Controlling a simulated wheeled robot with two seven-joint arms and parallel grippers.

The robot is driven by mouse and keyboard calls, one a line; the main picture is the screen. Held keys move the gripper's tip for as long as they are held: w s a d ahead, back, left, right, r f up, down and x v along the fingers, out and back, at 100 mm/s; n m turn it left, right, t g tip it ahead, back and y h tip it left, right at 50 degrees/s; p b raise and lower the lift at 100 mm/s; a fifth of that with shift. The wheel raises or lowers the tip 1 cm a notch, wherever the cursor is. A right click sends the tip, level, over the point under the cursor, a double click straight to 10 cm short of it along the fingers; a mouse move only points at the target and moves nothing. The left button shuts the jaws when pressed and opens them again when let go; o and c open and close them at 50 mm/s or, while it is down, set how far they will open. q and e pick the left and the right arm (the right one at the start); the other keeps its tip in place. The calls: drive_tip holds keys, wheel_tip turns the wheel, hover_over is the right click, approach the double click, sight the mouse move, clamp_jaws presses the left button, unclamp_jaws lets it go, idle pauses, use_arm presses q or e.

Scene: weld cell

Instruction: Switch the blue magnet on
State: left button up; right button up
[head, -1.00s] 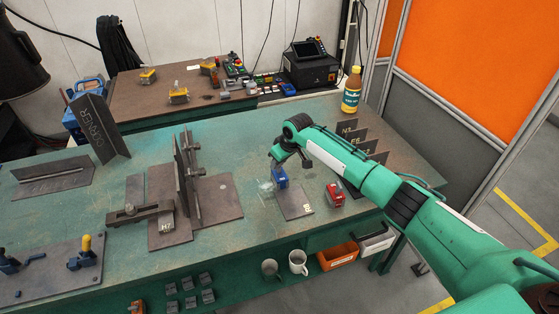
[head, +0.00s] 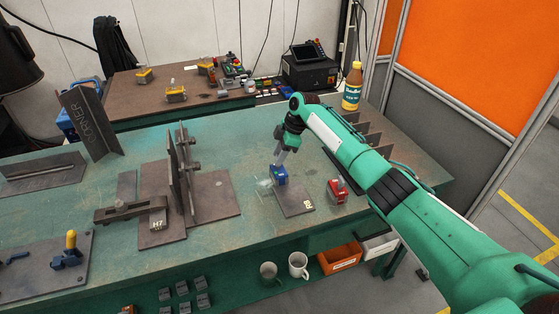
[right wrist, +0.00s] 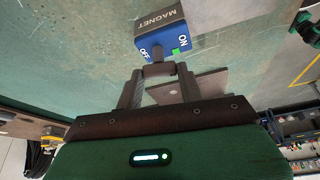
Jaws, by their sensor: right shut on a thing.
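In the right wrist view the magnet (right wrist: 168,42) shows a blue face marked OFF on the left and ON on the right, with a green patch beside ON. Its side reads MAGNET. My right gripper (head: 283,160) reaches down to the magnet from above. In the right wrist view its two fingers (right wrist: 160,74) are shut on the dark switch knob at the blue face. The fingers partly hide the knob, so its exact setting is unclear. My left gripper is out of view.
A red magnet (head: 337,191) stands to the right of the plate. A steel fixture (head: 185,180) with upright plates is to the left. Dark upright plates (head: 375,140) and a yellow bottle (head: 352,87) stand behind my right arm.

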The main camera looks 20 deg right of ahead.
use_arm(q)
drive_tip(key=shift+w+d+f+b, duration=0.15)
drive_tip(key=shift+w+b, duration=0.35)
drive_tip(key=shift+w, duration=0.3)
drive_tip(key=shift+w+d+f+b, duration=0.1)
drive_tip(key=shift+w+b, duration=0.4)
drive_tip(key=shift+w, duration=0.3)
use_arm(e)
drive_tip(key=shift+n+g, duration=0.5)
drive_tip(key=shift+n, duration=0.8)
drive_tip(key=o, duration=1)
drive_tip(key=shift+w, duration=0.1)
drive_tip(key=shift+r, duration=0.1)
drive_tip(key=shift+d+r, duration=0.15)
drive_tip(key=shift+r, duration=0.2)
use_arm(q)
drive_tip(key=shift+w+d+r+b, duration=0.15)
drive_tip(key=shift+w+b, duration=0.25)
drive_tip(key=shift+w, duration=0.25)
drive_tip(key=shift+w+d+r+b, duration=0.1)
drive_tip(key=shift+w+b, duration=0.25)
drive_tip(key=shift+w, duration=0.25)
use_arm(e)
drive_tip(key=v, duration=1.2)
drive_tip(key=shift+d+r, duration=0.15)
drive_tip(key=shift+r, duration=0.25)
